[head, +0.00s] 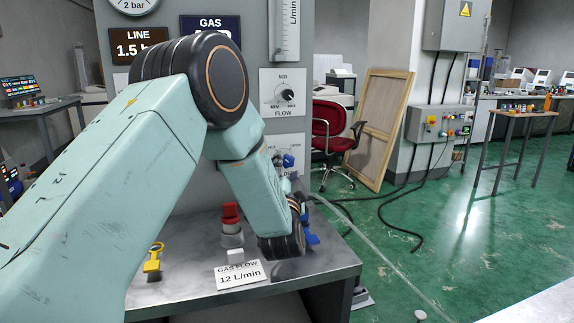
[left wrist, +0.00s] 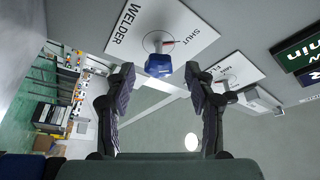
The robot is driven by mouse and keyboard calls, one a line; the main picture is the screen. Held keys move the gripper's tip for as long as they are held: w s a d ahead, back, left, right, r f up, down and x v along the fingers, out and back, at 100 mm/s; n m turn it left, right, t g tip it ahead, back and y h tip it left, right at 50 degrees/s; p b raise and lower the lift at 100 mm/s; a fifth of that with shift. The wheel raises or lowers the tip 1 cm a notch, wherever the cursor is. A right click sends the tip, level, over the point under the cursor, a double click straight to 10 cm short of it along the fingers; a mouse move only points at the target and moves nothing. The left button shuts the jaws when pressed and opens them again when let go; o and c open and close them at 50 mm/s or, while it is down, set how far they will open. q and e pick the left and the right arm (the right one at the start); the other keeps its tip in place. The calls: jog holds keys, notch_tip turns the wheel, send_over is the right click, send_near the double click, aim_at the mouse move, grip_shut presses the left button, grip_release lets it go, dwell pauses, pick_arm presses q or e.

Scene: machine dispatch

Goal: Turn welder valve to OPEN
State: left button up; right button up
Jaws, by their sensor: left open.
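The welder valve has a blue handle (left wrist: 158,65) on a white plate (left wrist: 165,30) marked WELDER and SHUT in the left wrist view. A small red mark at the stem points toward the SHUT side. In the head view the blue handle (head: 288,160) shows just past my left forearm, on a plate with a partly hidden OPEN word. My left gripper (left wrist: 162,85) is open, with one finger on each side of the handle in the picture. I cannot tell whether they touch it. The left fingers are mostly hidden behind the arm in the head view. My right gripper is out of view.
A FLOW dial (head: 283,93) sits above the valve. On the bench (head: 190,287) stand a red-topped grey part (head: 231,222), a yellow key-like tag (head: 153,260) and a GAS FLOW 12 L/min card (head: 240,275). A red chair (head: 331,130) and floor hoses lie beyond.

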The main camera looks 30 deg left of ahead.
aim_at(288, 163)
pick_arm(q)
jog(key=x, duration=0.3)
jog(key=shift+w, duration=0.2)
jog(key=shift+w+a, duration=0.15)
jog(key=shift+w, duration=0.2)
jog(key=shift+s+a+r, duration=0.15)
jog(key=shift+s, duration=0.05)
jog(key=shift+w, duration=0.2)
jog(key=c, duration=0.4)
jog(key=shift+s, duration=0.1)
jog(key=c, duration=0.3)
grip_shut()
